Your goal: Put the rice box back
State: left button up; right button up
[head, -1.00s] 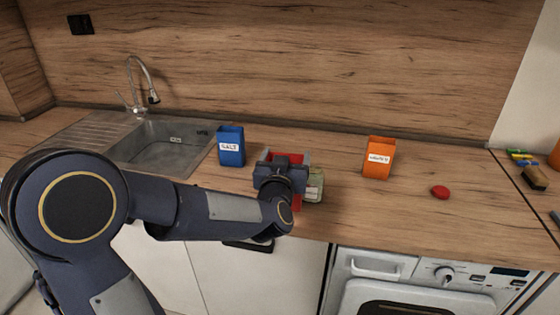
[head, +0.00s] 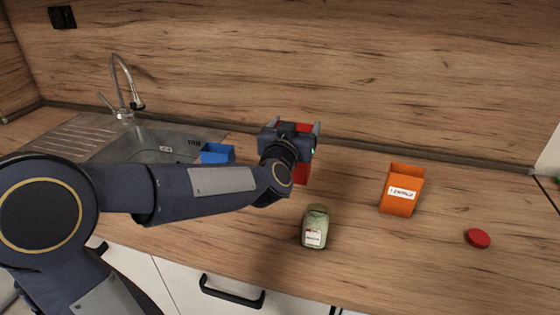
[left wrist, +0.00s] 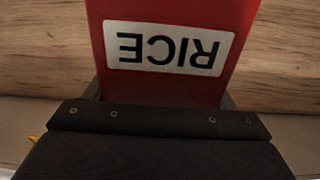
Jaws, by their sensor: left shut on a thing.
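The red rice box (left wrist: 180,85) fills the middle of the left wrist view, its white RICE label upside down there. In the head view the rice box (head: 302,172) shows only in part, behind and below my left gripper (head: 290,130). The left gripper is shut on the rice box over the back part of the counter. I cannot tell whether the box touches the counter. My right gripper is in neither view.
A blue box (head: 217,154) stands by the sink (head: 160,145), partly behind my left arm. A green labelled jar (head: 315,228) stands in front of the gripper. An orange box (head: 402,190) and a red round thing (head: 478,238) are to the right. The counter between jar and orange box is clear.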

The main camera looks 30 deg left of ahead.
pick_arm(q)
jog(key=w+a+f+b, duration=0.2)
jog(key=w+a+f, duration=0.5)
jog(key=f, duration=0.5)
jog(key=shift+w+a, duration=0.25)
jog(key=shift+a, duration=0.55)
jog(key=shift+f+b, duration=0.1)
jog(key=shift+b, duration=0.3)
jog(key=o, duration=1.6)
jog(key=shift+c, duration=0.2)
